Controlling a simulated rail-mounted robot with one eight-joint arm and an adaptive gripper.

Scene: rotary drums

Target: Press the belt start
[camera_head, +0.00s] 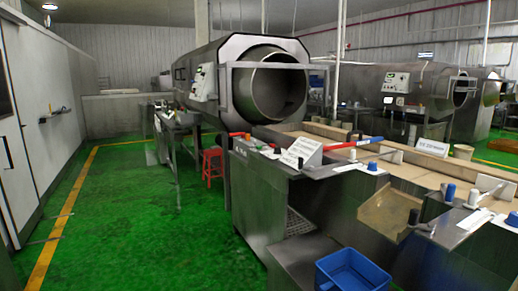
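No control can be read as the belt start at this size. A pale control box (203,82) with small dark and coloured details is mounted on the side of the near rotary drum (270,86). A similar control box (396,82) is on the drum at the right (437,92). A tan belt-like surface (400,163) runs along the metal workstation in front of the drums. My gripper is not in view.
A metal bench (257,195) with signs, blue knobs (372,166) and red and blue handles fills the centre right. A blue bin (350,272) stands in front. A red stool (212,164) is beside the near drum. Green floor (130,215) is clear at left.

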